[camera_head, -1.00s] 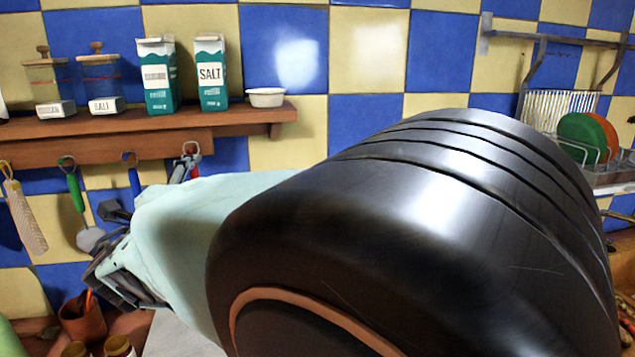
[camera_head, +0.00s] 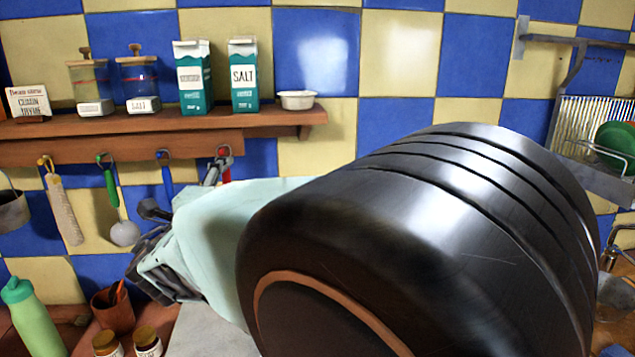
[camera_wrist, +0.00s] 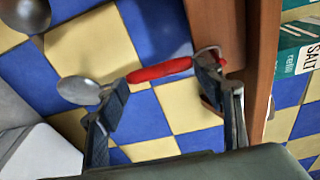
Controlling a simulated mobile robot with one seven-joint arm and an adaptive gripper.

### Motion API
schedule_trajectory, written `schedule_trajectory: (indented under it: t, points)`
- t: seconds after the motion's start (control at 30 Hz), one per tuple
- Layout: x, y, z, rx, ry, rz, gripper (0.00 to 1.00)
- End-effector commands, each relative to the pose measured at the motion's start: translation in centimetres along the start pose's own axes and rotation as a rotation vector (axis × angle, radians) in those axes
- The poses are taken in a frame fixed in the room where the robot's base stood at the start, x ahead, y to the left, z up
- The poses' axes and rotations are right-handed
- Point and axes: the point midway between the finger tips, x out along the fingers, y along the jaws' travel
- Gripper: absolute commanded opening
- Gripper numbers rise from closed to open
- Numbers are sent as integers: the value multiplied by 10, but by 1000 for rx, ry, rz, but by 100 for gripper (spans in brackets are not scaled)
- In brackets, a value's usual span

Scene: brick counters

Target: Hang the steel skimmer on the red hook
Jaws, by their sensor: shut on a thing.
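The steel skimmer (camera_wrist: 158,71) has a red handle and a round grey head in the wrist view. My gripper (camera_wrist: 161,80) is shut on it, one fingertip by the neck near the head and the other at the handle's top end. The red hook (camera_head: 224,151) is under the shelf in the head view; a bit of red shows by the handle's end in the wrist view. I cannot tell whether the handle's loop is around the hook.
The wooden shelf (camera_head: 150,128) carries jars, cartons and a small white bowl (camera_head: 297,99). A green-handled utensil (camera_head: 118,205) and a cream one (camera_head: 61,205) hang to the left. A green bottle (camera_head: 34,318) and a brown pot (camera_head: 113,310) stand below. A dish rack (camera_head: 600,180) is at right.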

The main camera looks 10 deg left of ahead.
Motion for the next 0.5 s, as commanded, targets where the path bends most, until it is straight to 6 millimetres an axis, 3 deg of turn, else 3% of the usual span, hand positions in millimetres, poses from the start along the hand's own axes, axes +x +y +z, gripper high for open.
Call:
schedule_trajectory:
  t: [0.2, 0.5]
  points:
    - [0, 0, 0, 0, 0, -1, 81]
    - [-1, -1, 1, 0, -1, -1, 81]
